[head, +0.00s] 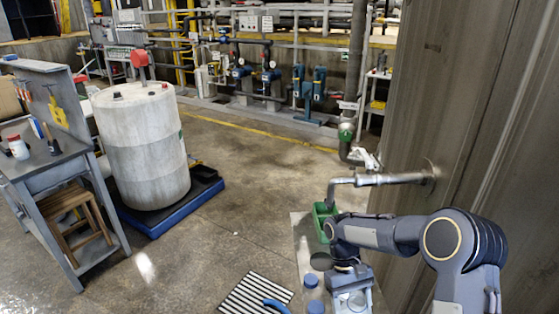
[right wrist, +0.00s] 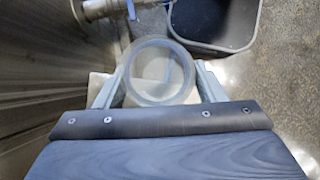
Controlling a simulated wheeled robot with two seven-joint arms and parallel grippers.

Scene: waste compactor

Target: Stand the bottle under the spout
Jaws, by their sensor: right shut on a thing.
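My right gripper (right wrist: 160,88) is shut on a pale, clear, round-mouthed bottle (right wrist: 161,72). I look down into its open mouth, with a finger on each side. In the head view my right gripper (head: 350,290) is low, in front of the spout, and the held bottle is hard to make out there. The metal spout (head: 380,179) comes out of the wall and bends down at its left end. A metal pipe (right wrist: 105,9) shows at the top of the right wrist view, apart from the bottle's mouth. My left gripper is out of view.
Blue-capped containers (head: 311,282) stand beside my right gripper. A dark bin (right wrist: 212,26) is near the pipe. A striped mat (head: 254,294) lies left. A white drum (head: 146,145) stands farther off.

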